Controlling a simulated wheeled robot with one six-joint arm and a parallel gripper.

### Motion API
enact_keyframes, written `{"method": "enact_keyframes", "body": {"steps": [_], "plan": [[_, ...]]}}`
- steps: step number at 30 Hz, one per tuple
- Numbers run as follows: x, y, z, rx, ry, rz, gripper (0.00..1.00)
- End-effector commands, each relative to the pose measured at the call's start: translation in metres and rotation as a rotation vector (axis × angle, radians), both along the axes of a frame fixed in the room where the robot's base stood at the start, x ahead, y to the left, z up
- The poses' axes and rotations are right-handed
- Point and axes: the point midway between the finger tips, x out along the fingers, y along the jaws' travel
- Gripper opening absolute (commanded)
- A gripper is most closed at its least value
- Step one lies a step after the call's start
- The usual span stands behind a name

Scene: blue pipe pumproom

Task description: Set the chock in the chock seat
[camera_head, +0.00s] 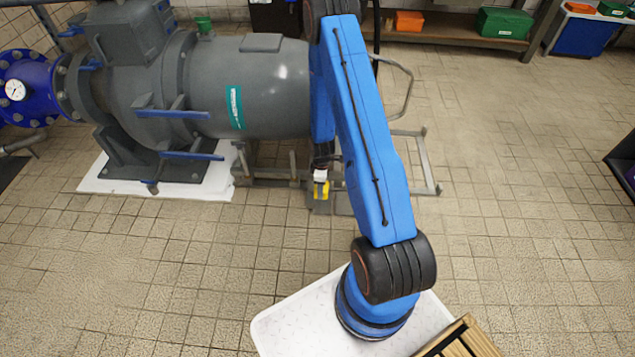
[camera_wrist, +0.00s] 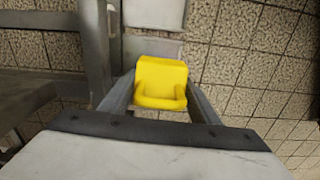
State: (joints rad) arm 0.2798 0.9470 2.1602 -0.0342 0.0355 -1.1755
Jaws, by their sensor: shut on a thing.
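The yellow chock (camera_wrist: 161,80) is between the two fingers of my gripper (camera_wrist: 160,92) in the wrist view, and the gripper is shut on it. In the head view the chock (camera_head: 321,190) shows small below my arm, at the near side of a grey metal frame (camera_head: 270,180). Flat grey plates (camera_wrist: 151,47) lie just beyond the chock in the wrist view. One of them may be the chock seat, but I cannot tell. Whether the chock touches a plate or hangs above it is unclear.
A large grey pump (camera_head: 150,90) stands at the left on a white base (camera_head: 90,182), with a blue pipe flange (camera_head: 25,90) beside it. A shelf (camera_head: 450,30) with a green box (camera_head: 503,22) is at the back. The tiled floor (camera_head: 510,200) at right is clear.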

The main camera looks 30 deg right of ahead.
Motion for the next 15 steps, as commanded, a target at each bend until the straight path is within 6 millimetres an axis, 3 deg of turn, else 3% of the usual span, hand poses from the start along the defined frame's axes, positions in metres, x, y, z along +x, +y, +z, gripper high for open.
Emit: {"method": "enact_keyframes", "body": {"steps": [15], "plan": [[-0.008, -0.005, -0.024, 0.001, -0.002, 0.048, 0.17]]}}
